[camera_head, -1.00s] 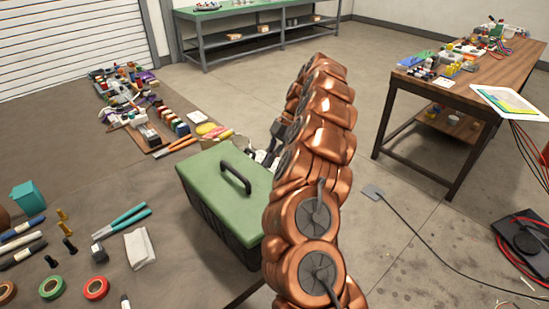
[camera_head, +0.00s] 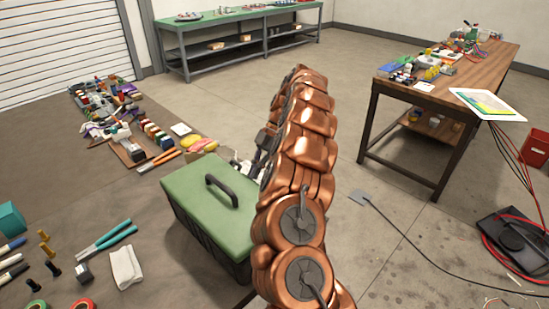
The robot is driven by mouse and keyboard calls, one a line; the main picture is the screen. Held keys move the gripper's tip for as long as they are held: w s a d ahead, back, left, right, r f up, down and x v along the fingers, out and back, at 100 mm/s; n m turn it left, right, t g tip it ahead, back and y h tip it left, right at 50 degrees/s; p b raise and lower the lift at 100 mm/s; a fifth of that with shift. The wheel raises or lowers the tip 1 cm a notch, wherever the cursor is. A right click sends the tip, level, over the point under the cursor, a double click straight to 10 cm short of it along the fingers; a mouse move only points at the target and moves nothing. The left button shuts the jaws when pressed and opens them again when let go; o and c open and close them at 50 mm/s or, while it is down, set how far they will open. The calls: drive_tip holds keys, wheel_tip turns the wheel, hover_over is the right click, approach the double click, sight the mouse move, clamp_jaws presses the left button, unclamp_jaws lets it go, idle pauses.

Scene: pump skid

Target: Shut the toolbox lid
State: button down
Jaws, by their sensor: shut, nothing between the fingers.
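The toolbox (camera_head: 205,241) has a dark body and a green lid (camera_head: 227,220) with a black handle (camera_head: 222,187) on top. The lid lies down flat over the body, and no gap shows on the near side. The toolbox's right end is hidden behind my copper-coloured arm. My gripper (camera_head: 243,164) shows only in part, beyond the lid's far right edge and left of the arm. It is shut and empty. I cannot tell whether it touches the toolbox.
Pliers (camera_head: 107,240), a white cloth (camera_head: 126,267) and tape rolls lie left of the toolbox. Several small parts (camera_head: 107,113) crowd the surface behind it. A wooden table (camera_head: 455,75) stands right, a green bench (camera_head: 240,18) at the back. A cable crosses the open floor at right.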

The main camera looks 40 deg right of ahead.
drive_tip(key=r, duration=0.2)
drive_tip(key=r+p, duration=0.1)
drive_tip(key=shift+a, duration=0.25)
drive_tip(key=w+d+f+p, duration=0.1)
drive_tip(key=d+p, duration=0.4)
drive_tip(key=d, duration=0.5)
drive_tip(key=shift+f+t, duration=0.3)
drive_tip(key=shift+f, duration=0.5)
